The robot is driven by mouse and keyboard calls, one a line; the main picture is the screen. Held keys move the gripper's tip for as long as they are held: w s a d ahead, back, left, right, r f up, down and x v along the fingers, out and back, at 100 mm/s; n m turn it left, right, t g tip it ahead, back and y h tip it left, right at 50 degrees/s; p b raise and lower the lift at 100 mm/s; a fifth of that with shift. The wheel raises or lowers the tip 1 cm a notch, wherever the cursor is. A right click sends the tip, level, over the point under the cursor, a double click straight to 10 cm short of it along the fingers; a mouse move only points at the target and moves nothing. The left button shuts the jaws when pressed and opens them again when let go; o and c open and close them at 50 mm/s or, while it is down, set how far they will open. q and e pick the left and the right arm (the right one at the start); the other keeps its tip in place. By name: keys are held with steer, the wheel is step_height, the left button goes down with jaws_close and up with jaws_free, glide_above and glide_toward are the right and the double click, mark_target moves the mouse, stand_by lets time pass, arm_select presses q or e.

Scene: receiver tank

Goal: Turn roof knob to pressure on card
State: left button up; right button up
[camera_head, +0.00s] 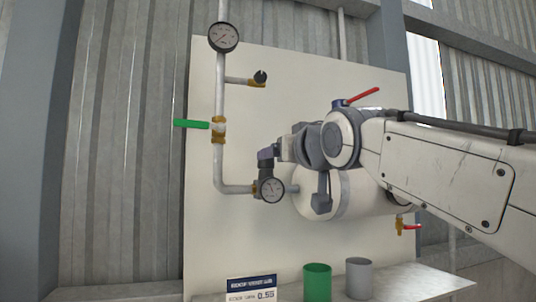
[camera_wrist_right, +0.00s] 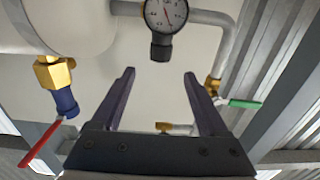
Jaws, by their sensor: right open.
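A black knob (camera_wrist_right: 162,50) sits against a round white gauge (camera_wrist_right: 165,13) in the right wrist view, which appears upside down relative to the head view. In the head view this gauge (camera_head: 271,190) is on the lower pipe, and dark parts of knob and gripper overlap above it. My right gripper (camera_wrist_right: 157,72) is open, with the knob just beyond and between its fingertips; contact cannot be told. It also shows in the head view (camera_head: 268,153). The card (camera_head: 251,289) stands on the shelf; its number looks like 0.55. My left gripper is out of view.
The white tank (camera_head: 350,196) is partly behind my right arm. A second gauge (camera_head: 223,37), a small black-knobbed valve (camera_head: 260,77), a green lever (camera_head: 191,124) and a red lever (camera_head: 362,96) surround the spot. Green (camera_head: 317,281) and grey (camera_head: 358,278) cups stand below.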

mark_target(266, 162)
steer(key=p+x, duration=0.4)
steer(key=x, duration=0.3)
steer(key=shift+w, duration=0.15)
steer(key=shift+w+a+f, duration=0.15)
steer(key=shift+w+a, duration=0.05)
steer(key=shift+w, duration=0.3)
